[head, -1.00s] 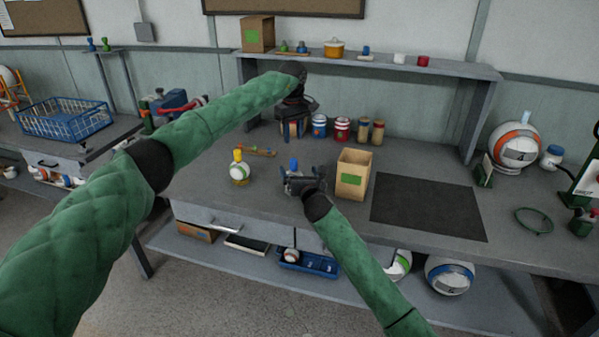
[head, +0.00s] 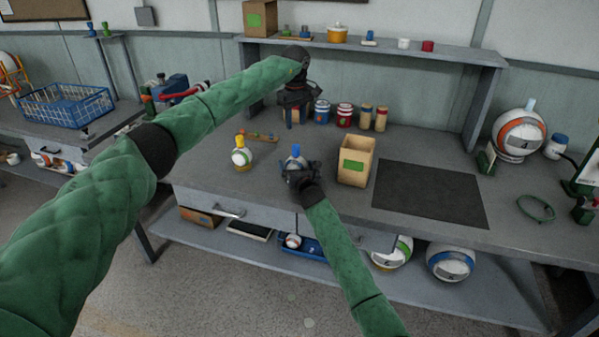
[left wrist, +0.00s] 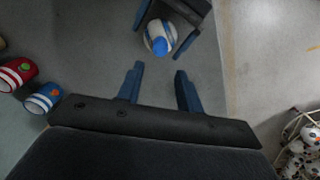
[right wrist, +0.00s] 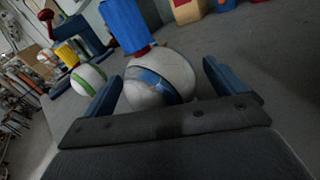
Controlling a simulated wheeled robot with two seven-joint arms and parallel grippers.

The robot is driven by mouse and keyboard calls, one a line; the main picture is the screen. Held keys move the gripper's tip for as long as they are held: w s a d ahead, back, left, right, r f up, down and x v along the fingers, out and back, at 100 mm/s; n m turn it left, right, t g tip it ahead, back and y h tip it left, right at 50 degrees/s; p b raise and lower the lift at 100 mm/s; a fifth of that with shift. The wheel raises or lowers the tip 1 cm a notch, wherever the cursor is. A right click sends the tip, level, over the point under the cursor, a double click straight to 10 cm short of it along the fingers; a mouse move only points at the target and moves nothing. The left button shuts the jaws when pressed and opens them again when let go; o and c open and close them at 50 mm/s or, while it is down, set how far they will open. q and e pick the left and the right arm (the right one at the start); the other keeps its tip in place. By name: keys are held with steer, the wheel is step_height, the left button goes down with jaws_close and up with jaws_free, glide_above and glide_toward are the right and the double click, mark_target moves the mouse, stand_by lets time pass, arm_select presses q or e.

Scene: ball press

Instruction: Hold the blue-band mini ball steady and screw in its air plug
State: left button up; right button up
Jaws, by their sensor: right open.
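The blue-band mini ball (right wrist: 160,80) is white with a blue stripe and sits on the bench, between the open fingers of my right gripper (right wrist: 163,85). Its blue air plug (right wrist: 125,24) stands upright on top; how deep it sits cannot be told. In the head view the right gripper (head: 301,172) mostly hides the ball, and the plug (head: 296,150) shows above it. My left gripper (head: 293,112) is higher and farther back, fingers down. In the left wrist view its fingers (left wrist: 156,85) are apart and empty, with the ball (left wrist: 157,36) beyond them.
A green-band ball with a yellow plug (head: 242,157) stands to the left on the bench. A cardboard box (head: 355,161) is close on the right. Blue and red jars (head: 345,116) stand behind. A dark mat (head: 430,192) lies clear at the right.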

steer(key=shift+w+a, duration=0.2)
steer(key=shift+w, duration=0.4)
steer(key=shift+c, duration=0.2)
